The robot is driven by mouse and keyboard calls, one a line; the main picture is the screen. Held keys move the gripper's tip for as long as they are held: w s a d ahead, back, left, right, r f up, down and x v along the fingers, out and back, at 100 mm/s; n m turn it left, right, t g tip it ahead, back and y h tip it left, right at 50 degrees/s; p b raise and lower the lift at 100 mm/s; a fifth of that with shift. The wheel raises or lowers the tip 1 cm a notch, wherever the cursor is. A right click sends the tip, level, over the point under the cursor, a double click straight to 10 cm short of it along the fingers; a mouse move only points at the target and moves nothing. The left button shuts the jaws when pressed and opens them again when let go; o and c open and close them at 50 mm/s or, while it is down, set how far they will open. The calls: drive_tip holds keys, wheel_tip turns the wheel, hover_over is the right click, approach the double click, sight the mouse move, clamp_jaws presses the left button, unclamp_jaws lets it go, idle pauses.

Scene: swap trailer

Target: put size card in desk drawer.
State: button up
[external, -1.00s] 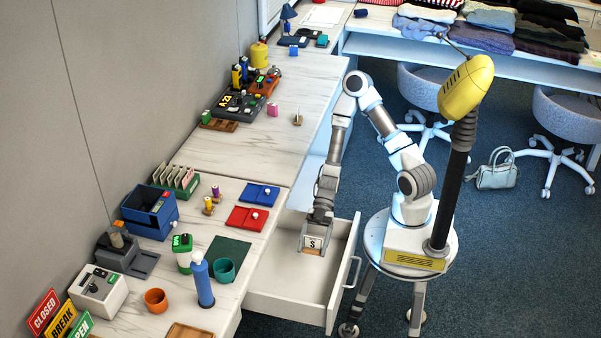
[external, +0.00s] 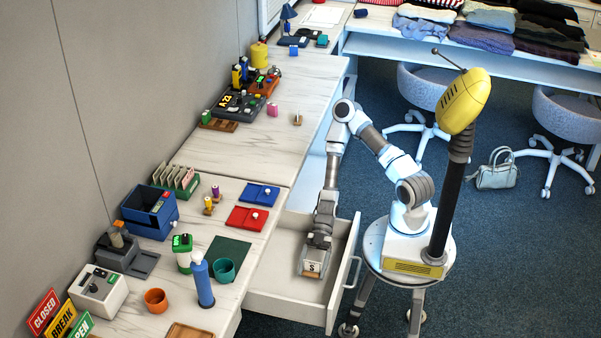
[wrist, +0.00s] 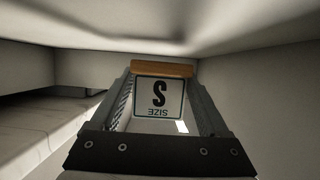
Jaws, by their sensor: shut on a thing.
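The size card (wrist: 158,97) is a small white plate with a dark border, a black S and the word SIZE, and it has an orange-brown strip along one edge. It also shows in the external view (external: 312,267). My gripper (external: 313,262) is shut on it, with a finger at each side of the card in the wrist view (wrist: 162,85). The desk drawer (external: 290,305) is pulled open, and gripper and card are down inside its white walls. Whether the card touches the drawer floor I cannot tell.
The drawer's front panel (external: 342,287) with its handle stands to the right of my gripper. The desk top (external: 245,180) lies to the left, with a dark green mat (external: 228,251), a teal mug (external: 224,270) and a blue bottle (external: 201,283) near its edge.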

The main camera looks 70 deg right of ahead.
sight(312, 269)
drive_tip(key=shift+s+f+b, duration=0.15)
drive_tip(key=shift+f+b, duration=0.2)
drive_tip(key=shift+f, duration=0.4)
drive_tip(key=o, duration=1.2)
drive_tip(key=shift+f, duration=0.1)
drive_tip(key=d+r+p, duration=0.2)
drive_tip(key=d, duration=0.1)
drive_tip(key=shift+w+r, duration=0.2)
drive_tip(key=shift+r, duration=0.1)
drive_tip(key=shift+d+r+p, duration=0.2)
drive_tip(key=shift+d+p, duration=0.2)
drive_tip(key=shift+d, duration=0.05)
drive_tip(key=shift+a+r, duration=0.1)
